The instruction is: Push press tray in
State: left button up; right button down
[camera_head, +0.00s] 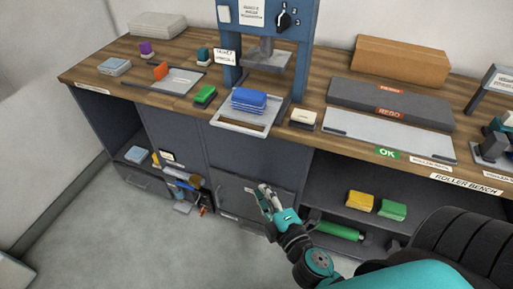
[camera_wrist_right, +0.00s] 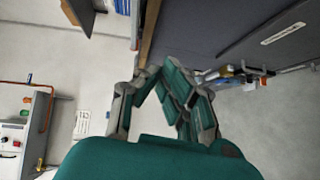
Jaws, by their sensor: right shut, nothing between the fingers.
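The press tray (camera_head: 233,126) is a light metal plate that sticks out from the blue press (camera_head: 299,50) over the bench's front edge. A blue ribbed block (camera_head: 249,100) sits on it, in front of the raised press plate. My right gripper (camera_head: 263,190) is shut and empty, below the bench top in front of the grey cabinet doors, apart from the tray. Its fingers also show in the right wrist view (camera_wrist_right: 155,73), with the dark cabinet front beyond. My left gripper is not in view.
Green (camera_head: 205,95) and cream (camera_head: 303,118) blocks flank the tray on the wooden bench (camera_head: 290,133). A long grey plate (camera_head: 390,133) lies right. An open shelf with yellow (camera_head: 360,201) and green blocks is below. The floor in front is clear.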

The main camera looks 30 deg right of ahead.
notch_tip(320, 180, up, 5)
jog(key=n+t, duration=0.1)
jog(key=p, duration=0.5)
send_near(258, 115)
jog(key=a, duration=0.5)
jog(key=shift+s+a+r, duration=0.1)
jog(key=shift+s+a, duration=0.05)
jog(key=shift+a, duration=0.1)
jog(key=w+d, duration=0.2)
jog(key=d, duration=0.1)
jog(key=w+d, duration=0.3)
jog(key=shift+w, duration=0.1)
